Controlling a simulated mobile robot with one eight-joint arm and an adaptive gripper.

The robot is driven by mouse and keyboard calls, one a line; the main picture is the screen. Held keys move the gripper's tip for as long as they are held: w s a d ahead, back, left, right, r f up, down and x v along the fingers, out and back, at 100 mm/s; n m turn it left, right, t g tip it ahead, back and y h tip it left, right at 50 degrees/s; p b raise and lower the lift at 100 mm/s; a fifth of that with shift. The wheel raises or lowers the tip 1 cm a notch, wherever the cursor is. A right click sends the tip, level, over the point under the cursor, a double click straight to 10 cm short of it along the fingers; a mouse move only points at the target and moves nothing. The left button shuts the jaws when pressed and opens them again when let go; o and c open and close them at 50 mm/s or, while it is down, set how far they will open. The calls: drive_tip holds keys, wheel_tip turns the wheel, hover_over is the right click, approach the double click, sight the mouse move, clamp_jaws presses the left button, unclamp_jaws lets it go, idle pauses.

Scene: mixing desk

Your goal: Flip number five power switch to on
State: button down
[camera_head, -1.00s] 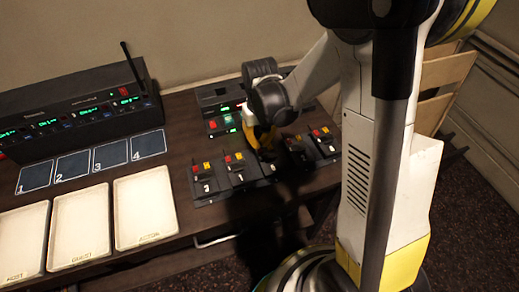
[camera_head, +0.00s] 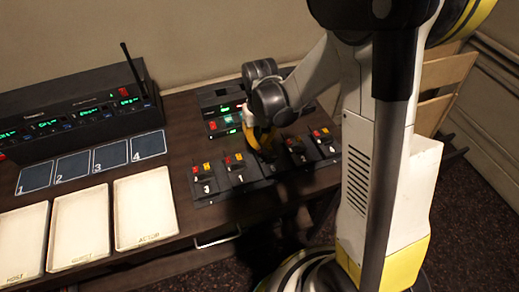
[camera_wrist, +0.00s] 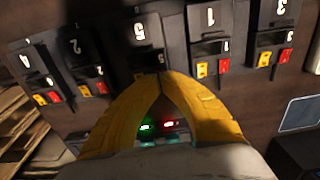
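The number five power switch (camera_wrist: 142,62) is in the middle of a row of black switch modules in the wrist view, where the labels look upside down. Its number 5 label (camera_wrist: 139,32) shows clearly. My gripper (camera_wrist: 162,76) has yellow fingers with tips together, over the module's button end. The fingertips cover that end, so I cannot tell the switch's position or whether they touch it. In the head view, my gripper (camera_head: 262,150) is low over the middle of the row and largely hides number five. No held object is visible.
Switches 3 (camera_head: 203,183) and 1 (camera_head: 238,173) lie left of my gripper; 2 (camera_head: 298,152) and 4 (camera_head: 326,145) lie right. A unit with green displays (camera_head: 222,122) stands behind. White trays (camera_head: 145,212) and a black receiver rack (camera_head: 80,115) are further left.

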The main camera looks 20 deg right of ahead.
sight(260, 152)
drive_tip(key=shift+f+b, duration=1.65)
drive_tip(key=shift+f, duration=0.2)
idle(0.7)
drive_tip(key=shift+r+p, duration=2.55)
drive_tip(key=shift+r, duration=1)
drive_tip(key=shift+r, duration=0.3)
drive_tip(key=s+r+t, duration=0.7)
drive_tip(key=s+r, duration=0.5)
drive_tip(key=r, duration=0.4)
drive_tip(key=shift+s+r, duration=0.25)
drive_tip(key=shift+s, duration=0.15)
drive_tip(key=shift+w, duration=0.1)
